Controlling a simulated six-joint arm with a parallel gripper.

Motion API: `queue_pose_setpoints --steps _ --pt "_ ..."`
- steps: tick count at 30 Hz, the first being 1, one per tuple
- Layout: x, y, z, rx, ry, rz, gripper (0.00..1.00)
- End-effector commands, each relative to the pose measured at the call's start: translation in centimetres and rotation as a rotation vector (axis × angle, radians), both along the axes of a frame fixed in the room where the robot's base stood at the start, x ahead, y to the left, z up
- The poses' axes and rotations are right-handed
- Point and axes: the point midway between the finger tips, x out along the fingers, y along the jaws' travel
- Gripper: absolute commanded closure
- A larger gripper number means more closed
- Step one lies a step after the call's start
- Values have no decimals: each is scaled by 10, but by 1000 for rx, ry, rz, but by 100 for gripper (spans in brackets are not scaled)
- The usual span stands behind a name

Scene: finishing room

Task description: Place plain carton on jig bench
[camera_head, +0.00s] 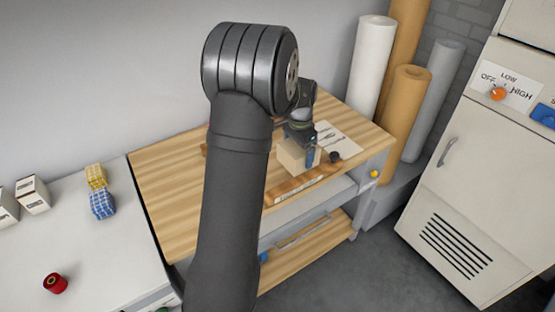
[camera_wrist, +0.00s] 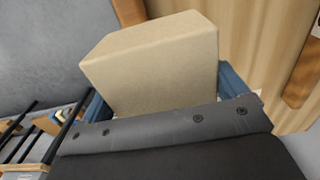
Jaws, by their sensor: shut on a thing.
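The plain carton (camera_wrist: 155,62) is a tan box with no print. It sits between the two blue fingers of my gripper (camera_wrist: 165,90) in the wrist view, and the gripper is shut on it. In the head view the carton (camera_head: 291,157) is over the front right part of the wooden bench (camera_head: 170,185), with my gripper (camera_head: 308,152) at it. I cannot tell whether the carton touches the bench top. My arm hides the middle of the bench in the head view.
A paper with drawn tools (camera_head: 335,140) and a small dark knob (camera_head: 335,157) lie beside the carton. Tall rolls (camera_head: 372,65) stand behind the bench. A cabinet (camera_head: 470,170) is at right. A white counter (camera_head: 90,245) at left holds printed boxes (camera_head: 32,194), checked blocks (camera_head: 101,204) and a red spool (camera_head: 55,283).

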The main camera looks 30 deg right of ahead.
Motion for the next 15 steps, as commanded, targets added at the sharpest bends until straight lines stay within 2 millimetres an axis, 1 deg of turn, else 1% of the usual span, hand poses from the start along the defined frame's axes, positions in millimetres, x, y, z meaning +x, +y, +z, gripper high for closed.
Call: queue_pose_setpoints --steps 1,3,6,9,12,15 --pt "13 5 -8 1 1 5 37" --pt "28 9 -18 1 1 6 37" --pt "49 16 -31 0 1 5 37" --pt "64 21 -40 0 0 4 37" --pt "73 23 -45 -1 -1 2 37" --pt "76 24 -49 -1 -1 2 37"
